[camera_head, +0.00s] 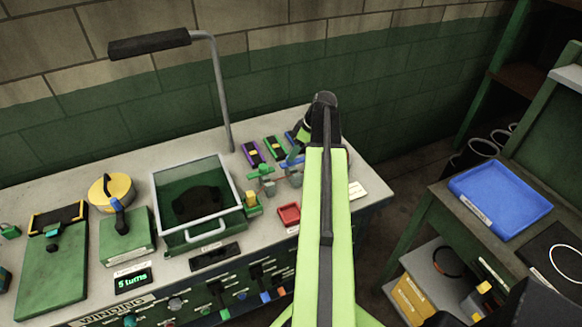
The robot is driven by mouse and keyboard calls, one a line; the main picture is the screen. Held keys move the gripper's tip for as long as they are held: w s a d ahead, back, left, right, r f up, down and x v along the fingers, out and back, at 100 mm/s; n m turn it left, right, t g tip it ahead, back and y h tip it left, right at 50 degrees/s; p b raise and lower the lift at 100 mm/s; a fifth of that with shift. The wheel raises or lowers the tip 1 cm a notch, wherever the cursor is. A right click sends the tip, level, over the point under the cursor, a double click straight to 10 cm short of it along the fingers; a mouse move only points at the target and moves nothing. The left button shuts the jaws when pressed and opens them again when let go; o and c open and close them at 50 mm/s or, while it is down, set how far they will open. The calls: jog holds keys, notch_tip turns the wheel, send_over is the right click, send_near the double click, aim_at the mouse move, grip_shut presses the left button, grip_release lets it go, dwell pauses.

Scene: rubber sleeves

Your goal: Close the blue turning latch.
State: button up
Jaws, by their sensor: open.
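A row of three small latch-like pieces stands at the back right of the bench: a purple one (252,154), a green one (275,148) and a blue one (290,137). The blue piece is at the right end of the row and is partly hidden by my gripper. My arm reaches out over the bench, and my gripper (299,144) points down close beside the blue piece. It is open; I see nothing held in it. I cannot tell whether the gripper touches the blue piece, or how its turning part stands.
A green valve-like fitting (262,178) stands just in front of the row. A glass-sided box (195,235) with a handle is to the left, and a red tray (288,214) is in front. A lamp post (222,95) rises behind. A blue tray (500,199) sits on the right-hand table.

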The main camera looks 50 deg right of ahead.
jog(key=b+x, duration=0.2)
jog(key=x, duration=0.2)
grip_shut()
dwell(0.4)
